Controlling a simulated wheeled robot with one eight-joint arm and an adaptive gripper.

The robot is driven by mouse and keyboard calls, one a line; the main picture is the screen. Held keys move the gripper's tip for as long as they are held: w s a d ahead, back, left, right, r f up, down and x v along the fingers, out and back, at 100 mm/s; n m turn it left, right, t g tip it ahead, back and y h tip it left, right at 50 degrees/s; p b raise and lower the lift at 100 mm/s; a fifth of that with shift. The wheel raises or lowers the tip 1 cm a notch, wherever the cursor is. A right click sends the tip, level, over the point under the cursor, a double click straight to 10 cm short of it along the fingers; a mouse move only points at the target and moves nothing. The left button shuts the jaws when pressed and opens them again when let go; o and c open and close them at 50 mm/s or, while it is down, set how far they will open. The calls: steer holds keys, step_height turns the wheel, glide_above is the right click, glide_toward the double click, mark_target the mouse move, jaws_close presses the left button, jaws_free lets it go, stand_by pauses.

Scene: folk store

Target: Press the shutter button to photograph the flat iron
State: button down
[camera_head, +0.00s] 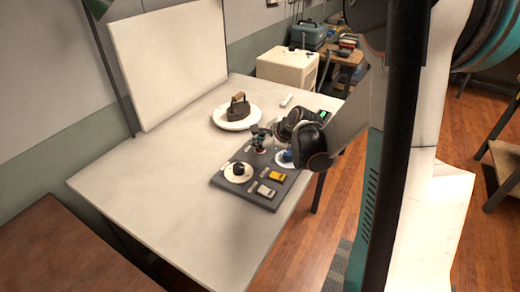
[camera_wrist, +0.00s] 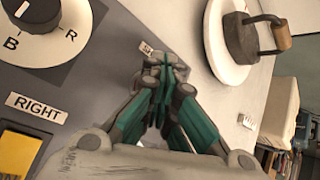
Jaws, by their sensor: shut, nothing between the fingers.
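The dark flat iron (camera_head: 238,109), with a brown handle, stands on a round white plate (camera_head: 221,124) on the table. It also shows at the upper right of the wrist view (camera_wrist: 242,38). A dark grey control panel (camera_head: 226,183) lies in front of the plate, with dials and coloured switches. My gripper (camera_head: 259,142) is shut and empty, over the panel's far edge; its teal fingers point down at the panel in the wrist view (camera_wrist: 162,72). A small label (camera_wrist: 146,49) starting with "S" shows beside the fingertips. Any button under the fingers is hidden.
The panel carries a dial with a black knob (camera_head: 238,169), a yellow switch (camera_head: 277,176) and a pale switch (camera_head: 266,190). A "RIGHT" label (camera_wrist: 36,107) is at left. A white backdrop board (camera_head: 170,60) stands behind. The table's left and front (camera_head: 150,185) are clear.

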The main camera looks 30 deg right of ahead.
mark_target(258, 150)
stand_by(0.5)
steer(key=shift+r+p, duration=0.6)
steer(key=shift+r, duration=0.2)
step_height(258, 150, up, 5)
steer(key=p, duration=0.3)
steer(key=shift+p, duration=0.3)
stand_by(0.4)
